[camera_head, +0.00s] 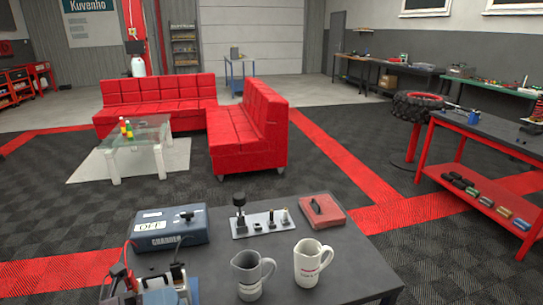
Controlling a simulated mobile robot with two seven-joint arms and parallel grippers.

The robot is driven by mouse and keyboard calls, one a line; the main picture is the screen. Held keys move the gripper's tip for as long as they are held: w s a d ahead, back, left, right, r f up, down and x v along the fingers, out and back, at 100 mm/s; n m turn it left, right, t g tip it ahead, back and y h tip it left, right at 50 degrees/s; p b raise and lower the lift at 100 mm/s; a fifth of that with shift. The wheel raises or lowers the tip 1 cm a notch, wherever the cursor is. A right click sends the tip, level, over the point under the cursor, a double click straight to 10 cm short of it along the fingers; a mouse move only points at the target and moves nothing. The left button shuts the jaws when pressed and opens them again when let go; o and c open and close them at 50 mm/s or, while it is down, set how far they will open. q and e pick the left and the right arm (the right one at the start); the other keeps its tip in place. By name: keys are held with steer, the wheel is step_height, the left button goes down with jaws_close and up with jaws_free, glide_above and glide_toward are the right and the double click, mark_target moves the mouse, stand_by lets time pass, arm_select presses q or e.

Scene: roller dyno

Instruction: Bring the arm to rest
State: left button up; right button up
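Neither of my grippers shows in the head view, and I see no part of my arms that I can make out for sure. A dark grey table (345,262) stands directly in front of me. On it are a blue box with an "OFF" label (170,228), a light plate with a black knob and small levers (262,224), a red flat case (322,211), a grey mug (250,275) and a white mug (310,262). Both mugs stand upright.
A device with red and black cables (150,285) sits at the table's left front, cut off by the frame. Beyond are a red sofa (245,135), a glass table (140,135) and a red workbench (480,150) at right. Dark floor between is clear.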

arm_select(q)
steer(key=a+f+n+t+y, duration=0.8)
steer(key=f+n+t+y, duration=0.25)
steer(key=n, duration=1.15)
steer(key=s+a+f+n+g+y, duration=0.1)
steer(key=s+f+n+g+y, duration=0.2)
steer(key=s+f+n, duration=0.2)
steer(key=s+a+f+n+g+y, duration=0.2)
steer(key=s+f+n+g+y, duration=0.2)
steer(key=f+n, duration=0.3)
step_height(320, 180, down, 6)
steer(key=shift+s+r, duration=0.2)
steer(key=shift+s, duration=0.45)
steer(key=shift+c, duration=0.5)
